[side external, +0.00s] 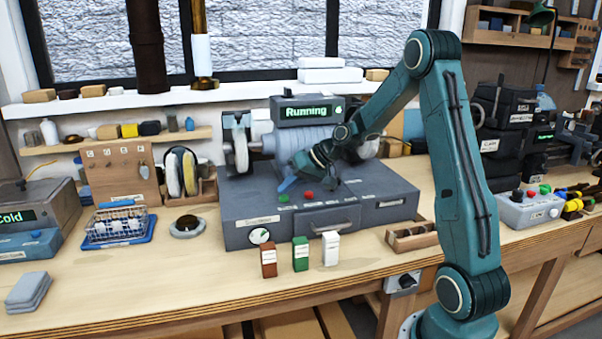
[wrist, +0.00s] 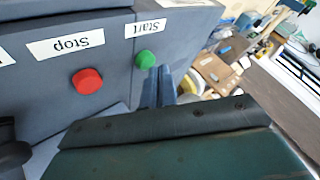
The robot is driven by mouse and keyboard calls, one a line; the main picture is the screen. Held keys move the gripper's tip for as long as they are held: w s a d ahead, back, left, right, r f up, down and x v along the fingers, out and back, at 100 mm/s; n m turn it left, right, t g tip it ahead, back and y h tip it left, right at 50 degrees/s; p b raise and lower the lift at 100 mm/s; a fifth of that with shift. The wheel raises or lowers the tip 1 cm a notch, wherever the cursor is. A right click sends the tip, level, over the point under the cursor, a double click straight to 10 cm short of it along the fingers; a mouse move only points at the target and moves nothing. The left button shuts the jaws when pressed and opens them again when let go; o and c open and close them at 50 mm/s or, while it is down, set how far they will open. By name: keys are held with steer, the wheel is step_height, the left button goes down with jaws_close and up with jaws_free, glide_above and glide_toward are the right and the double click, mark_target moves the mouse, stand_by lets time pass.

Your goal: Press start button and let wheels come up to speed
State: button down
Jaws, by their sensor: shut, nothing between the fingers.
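The grey buffing machine (side external: 240,205) stands on the bench, with a green start button (side external: 283,198) and a red stop button (side external: 308,195) on its front. Its display (side external: 307,111) reads "Running" with a green mark. A pale wheel (side external: 241,150) is at its left end; the right wheel is partly hidden behind my arm. My gripper (side external: 287,184) is shut and empty, its blue fingertips just above the green button. In the wrist view, the green button (wrist: 146,59) under the "Start" label is beside my fingertips (wrist: 160,80); I cannot tell whether they touch. The red button (wrist: 87,81) is apart from them.
Brown, green and white small boxes (side external: 300,254) stand before the machine. A wire basket (side external: 120,225), a round dish (side external: 188,227) and a rack of spare wheels (side external: 182,175) are to the left. A wooden tray (side external: 411,236) is to the right.

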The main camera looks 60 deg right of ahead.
mark_target(288, 197)
steer(key=shift+r, duration=0.4)
steer(key=shift+r, duration=0.1)
steer(key=shift+r, duration=2.4)
steer(key=shift+a, duration=0.1)
